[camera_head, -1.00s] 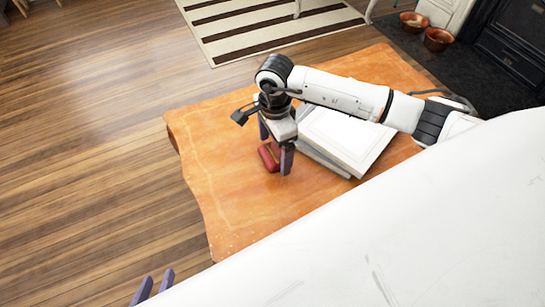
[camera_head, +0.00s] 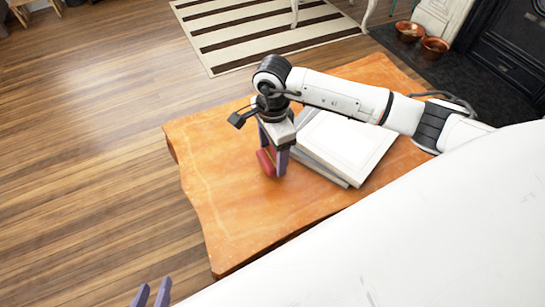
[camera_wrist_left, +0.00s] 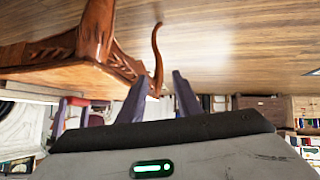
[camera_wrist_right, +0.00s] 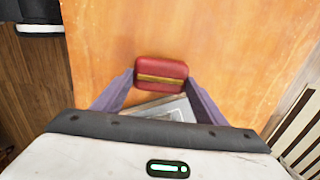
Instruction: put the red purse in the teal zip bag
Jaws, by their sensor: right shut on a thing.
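The red purse (camera_head: 265,163) is a small dark-red case with a gold band, at the table's middle, left of the books. My right gripper (camera_head: 272,165) points down over it, shut on it. In the right wrist view the purse (camera_wrist_right: 161,66) lies between both fingertips, its band across the middle. I cannot tell whether it still touches the table. My left gripper (camera_head: 152,294) is at the bottom left, off the table; in the left wrist view its fingers (camera_wrist_left: 160,90) are apart with nothing between them. I see no teal zip bag in any view.
The orange-brown wooden table (camera_head: 235,215) has free room at its front left. A stack of pale books (camera_head: 345,143) lies right of the purse. A striped rug (camera_head: 260,35) and copper bowls (camera_head: 435,47) lie beyond. My white body fills the lower right.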

